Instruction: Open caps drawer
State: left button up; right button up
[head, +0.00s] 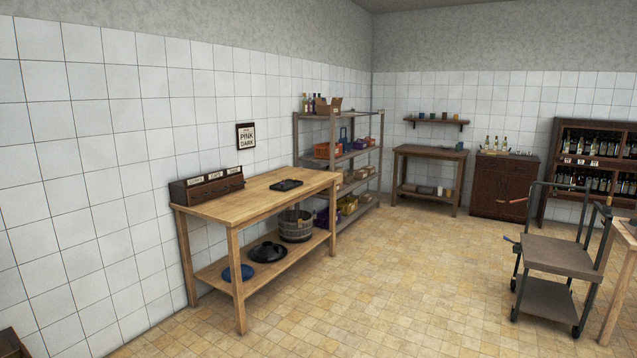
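A dark brown wooden drawer box (207,189) sits on the left end of a wooden table (262,197) against the left wall. White label cards (213,174) stand along its top; their lettering is too small to read surely, so I cannot tell which part is the caps drawer. The front of the box looks flush, with no drawer seen pulled out. Neither of my grippers is in view.
A black tray (286,185) lies on the table; a bucket (295,226) stands on its lower shelf. A metal rack (341,160) stands beyond the table. A cart (558,257) stands at the right. The tiled floor (400,290) between is clear.

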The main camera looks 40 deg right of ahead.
aim_at(218, 188)
jog(key=i+l+z, duration=0.65)
jog(key=i+l, duration=0.2)
jog(key=i, duration=0.15)
jog(key=i+l, duration=0.3)
jog(key=i, duration=0.2)
jog(key=i+l+z, duration=0.1)
jog(key=i+l, duration=0.25)
jog(key=i, duration=0.15)
jog(key=i+l, duration=0.25)
jog(key=i, duration=0.25)
jog(key=i+l, duration=0.3)
jog(key=i, duration=0.25)
jog(key=i+l+z, duration=0.1)
jog(key=i+l, duration=0.2)
jog(key=i, duration=0.2)
